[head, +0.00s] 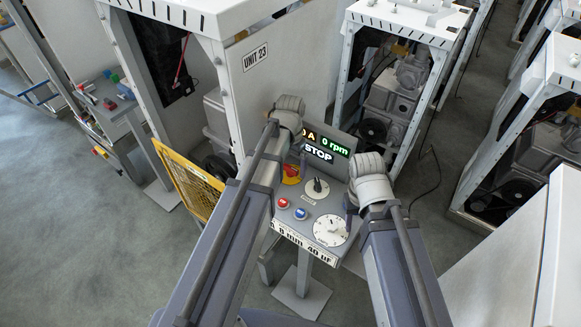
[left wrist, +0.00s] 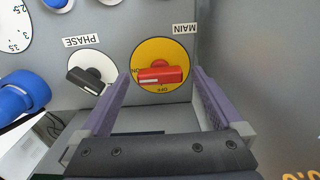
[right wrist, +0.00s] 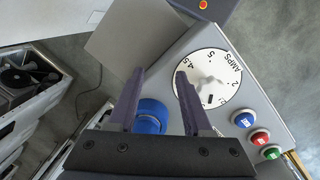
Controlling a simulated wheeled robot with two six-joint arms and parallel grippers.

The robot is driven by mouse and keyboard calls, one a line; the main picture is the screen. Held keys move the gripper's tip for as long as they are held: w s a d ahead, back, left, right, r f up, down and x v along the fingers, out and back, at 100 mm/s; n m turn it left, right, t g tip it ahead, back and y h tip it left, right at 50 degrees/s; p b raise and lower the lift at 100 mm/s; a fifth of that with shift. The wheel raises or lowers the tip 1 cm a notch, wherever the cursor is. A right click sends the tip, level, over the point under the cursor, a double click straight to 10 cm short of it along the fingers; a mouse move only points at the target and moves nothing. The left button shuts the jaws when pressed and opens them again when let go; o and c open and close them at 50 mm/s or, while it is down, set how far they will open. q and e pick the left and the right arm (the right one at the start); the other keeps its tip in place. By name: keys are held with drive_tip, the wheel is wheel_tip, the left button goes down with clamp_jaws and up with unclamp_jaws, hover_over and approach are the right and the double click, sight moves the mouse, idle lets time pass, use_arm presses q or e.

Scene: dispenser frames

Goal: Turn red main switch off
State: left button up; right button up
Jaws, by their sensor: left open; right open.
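The red main switch (head: 291,170) is a red handle on a yellow disc at the panel's back left. In the left wrist view the red handle (left wrist: 160,74) lies sideways, with ON printed at its left end and OFF below it. My left gripper (left wrist: 161,73) is open, its fingers on either side of the disc; contact with the handle is not seen. In the head view the left wrist partly covers the space above the switch. My right gripper (right wrist: 159,71) is open over the panel's right side, near the white AMPS dial (right wrist: 211,78).
A black PHASE switch (left wrist: 86,80) sits beside the main switch. Red (head: 282,202) and blue (head: 300,213) push buttons are at the panel's front left. A blue cylinder (right wrist: 150,115) shows between my right fingers. The display (head: 328,146) reads STOP and 0 rpm. A yellow mesh guard (head: 190,184) stands left.

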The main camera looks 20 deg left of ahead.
use_arm(q)
drive_tip(key=c, duration=1.4)
drive_tip(key=shift+n, duration=0.3)
drive_tip(key=n, duration=0.3)
drive_tip(key=shift+n, duration=0.4)
drive_tip(key=n, duration=0.4)
drive_tip(key=shift+n, duration=0.3)
drive_tip(key=n, duration=0.4)
drive_tip(key=shift+n, duration=2.4)
